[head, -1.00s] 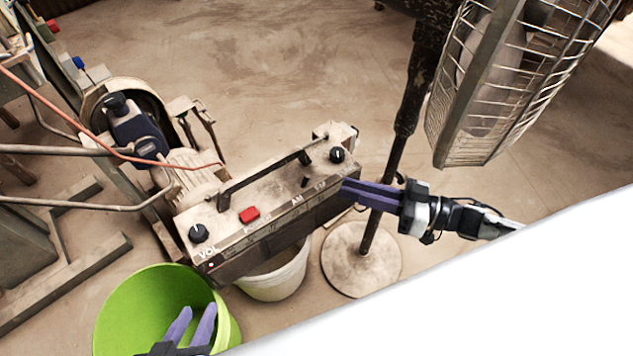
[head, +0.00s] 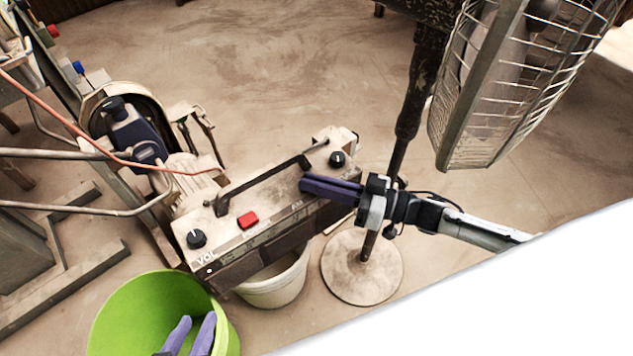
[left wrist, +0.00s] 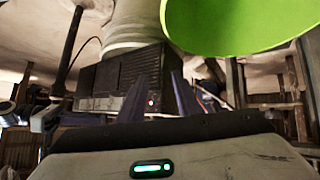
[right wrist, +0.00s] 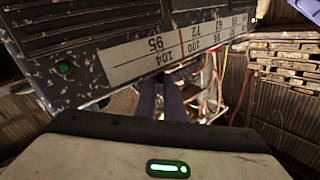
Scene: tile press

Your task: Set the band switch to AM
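The radio (head: 275,243) stands tilted across the head view, with a carry handle, a VOL knob (head: 197,239), a red button (head: 248,220) and a second knob (head: 337,159) on top. The small dark band switch, near the AM lettering, is hidden behind my right gripper's tips. My right gripper (head: 304,184) is at the switch's place over the top panel, its fingers together; whether it touches the switch I cannot tell. The right wrist view shows the radio's dial (right wrist: 170,48) close above the fingers. My left gripper (head: 191,330) is open and empty, over the green bucket.
The green bucket (head: 108,312) stands at the lower left. A pale bucket (head: 275,288) is under the radio. A stand with a round base (head: 362,267) and a caged fan (head: 490,110) are to the right. A motor-like machine (head: 132,130) is behind left.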

